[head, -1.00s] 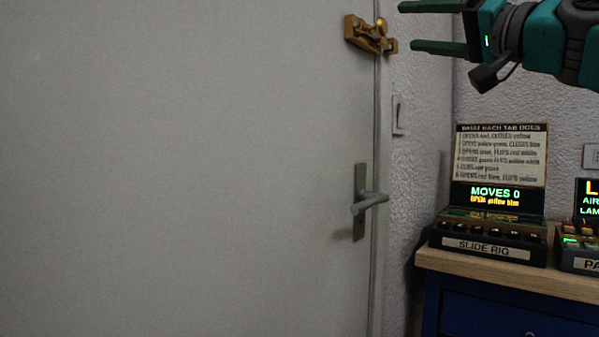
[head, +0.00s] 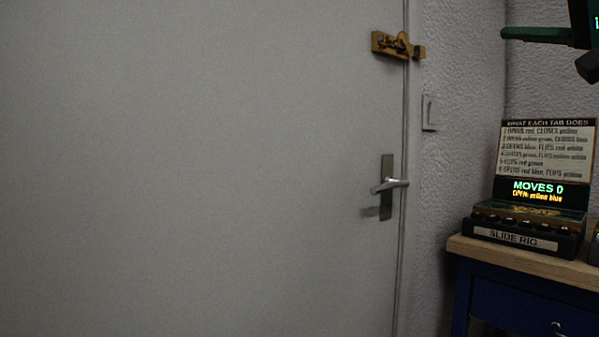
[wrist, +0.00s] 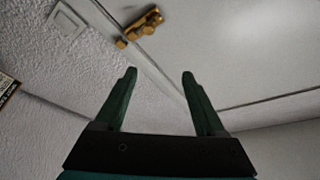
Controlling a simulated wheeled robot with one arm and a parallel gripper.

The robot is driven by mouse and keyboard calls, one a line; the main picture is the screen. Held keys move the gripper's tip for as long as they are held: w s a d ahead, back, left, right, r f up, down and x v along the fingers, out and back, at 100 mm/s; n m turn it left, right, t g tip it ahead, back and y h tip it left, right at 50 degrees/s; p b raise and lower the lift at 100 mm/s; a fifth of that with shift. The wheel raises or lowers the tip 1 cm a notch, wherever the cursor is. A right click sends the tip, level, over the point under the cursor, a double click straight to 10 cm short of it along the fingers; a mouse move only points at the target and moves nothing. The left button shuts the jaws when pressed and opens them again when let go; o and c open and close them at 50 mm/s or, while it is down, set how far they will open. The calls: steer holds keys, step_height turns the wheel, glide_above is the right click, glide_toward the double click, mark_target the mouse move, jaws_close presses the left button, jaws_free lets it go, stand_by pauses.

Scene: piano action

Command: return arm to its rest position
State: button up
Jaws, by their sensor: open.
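My gripper shows in the wrist view (wrist: 160,80), with its two green fingers spread apart and nothing between them. In the head view only part of it shows at the top right edge, with one green finger pointing left and the rest cut off by the frame. A brass latch (head: 397,46) is fixed at the upper edge of the door, left of the gripper. The latch also shows beyond the fingertips in the wrist view (wrist: 140,26). The gripper appears apart from it.
A grey door (head: 200,170) with a lever handle (head: 388,187) fills the left; it looks closed. A light switch (head: 430,113) is on the wall. At right, a blue cabinet with a wooden top (head: 520,261) bears the slide rig (head: 515,238) and its sign (head: 546,151).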

steer(key=w+a+f+n+g, duration=0.1)
steer(key=w+a+f+g, duration=0.25)
steer(key=a+f, duration=0.7)
steer(key=w+a+f+n+g, duration=0.1)
steer(key=w+a+f+g, duration=0.35)
steer(key=f, duration=0.95)
steer(key=s+a+f+n+g+h, duration=0.1)
steer(key=s+a+f+g+h, duration=0.2)
steer(key=f, duration=0.8)
steer(key=s+a+f+g, duration=0.3)
steer(key=s+a+f, duration=0.2)
steer(key=f, duration=0.5)
steer(key=s+d+f+g+h, duration=0.3)
steer(key=s+d+f, duration=0.1)
steer(key=s+f, duration=0.7)
steer(key=s+d+f+g+h, duration=0.2)
steer(key=s+d+f+g, duration=0.1)
steer(key=s+f, duration=0.9)
steer(key=shift+s+d+f+g+h, duration=0.15)
steer(key=shift+d+f+g+h, duration=0.25)
steer(key=shift+f+g, duration=0.25)
steer(key=shift+c, duration=0.4)
